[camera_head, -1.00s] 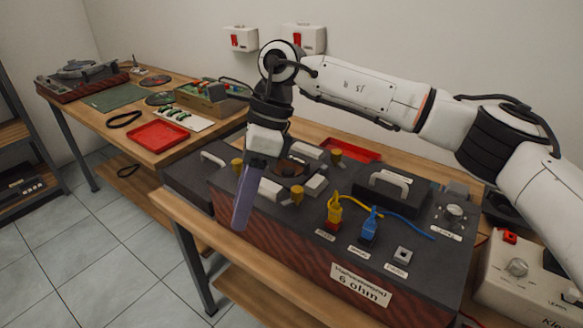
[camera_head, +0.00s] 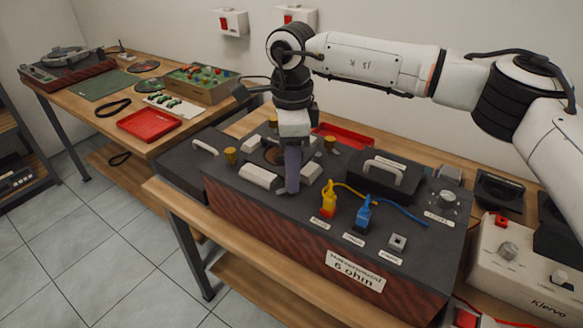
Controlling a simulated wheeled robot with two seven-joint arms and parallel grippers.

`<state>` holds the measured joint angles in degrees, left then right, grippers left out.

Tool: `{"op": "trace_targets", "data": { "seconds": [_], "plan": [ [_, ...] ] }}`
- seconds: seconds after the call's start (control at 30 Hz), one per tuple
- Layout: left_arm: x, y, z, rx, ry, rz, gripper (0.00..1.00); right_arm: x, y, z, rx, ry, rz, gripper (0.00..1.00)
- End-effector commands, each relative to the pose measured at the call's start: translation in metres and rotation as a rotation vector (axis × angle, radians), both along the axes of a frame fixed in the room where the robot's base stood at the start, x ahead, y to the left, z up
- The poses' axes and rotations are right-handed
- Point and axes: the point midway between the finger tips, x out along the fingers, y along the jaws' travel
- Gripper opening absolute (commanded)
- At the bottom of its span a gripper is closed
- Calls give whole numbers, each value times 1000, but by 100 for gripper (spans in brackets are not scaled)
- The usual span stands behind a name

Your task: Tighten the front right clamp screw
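A dark cabinet with wood-grain sides and a "6 ohm" label (camera_head: 354,271) lies on the bench. On its top, brass-coloured clamp screws stand around a round opening: one at the front left (camera_head: 230,156), one at the back right (camera_head: 330,143) and one at the back left (camera_head: 272,122). Pale clamp blocks (camera_head: 259,176) sit between them. My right gripper (camera_head: 292,188) points down at the front right of the ring. Its fingers cover the spot of the front right clamp screw, which is hidden. Whether they touch or grip it cannot be told. My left gripper is out of view.
A yellow plug (camera_head: 328,198) and a blue plug (camera_head: 363,214) with cables stand just right of the gripper. A handled dark block (camera_head: 388,176) is behind them. A red tray (camera_head: 345,132) lies behind the cabinet. A second bench with a red tray (camera_head: 149,125) is at left.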

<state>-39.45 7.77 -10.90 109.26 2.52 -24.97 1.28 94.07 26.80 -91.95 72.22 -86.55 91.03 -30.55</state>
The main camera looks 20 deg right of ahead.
Motion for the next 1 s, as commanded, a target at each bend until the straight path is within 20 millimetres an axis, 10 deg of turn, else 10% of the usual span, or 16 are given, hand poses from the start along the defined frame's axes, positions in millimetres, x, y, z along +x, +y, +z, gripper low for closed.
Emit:
{"op": "trace_targets", "data": {
  "seconds": [0.33, 0.6, 1.0],
  "plan": [
    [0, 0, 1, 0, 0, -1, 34, 0, 0, -6, 1, 0, 0, 39],
    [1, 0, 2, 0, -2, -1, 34, 0, 0, -6, 1, 1, 1, 0],
    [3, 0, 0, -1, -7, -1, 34, 0, 1, -6, 1, 2, -82, 0]
  ]
}}
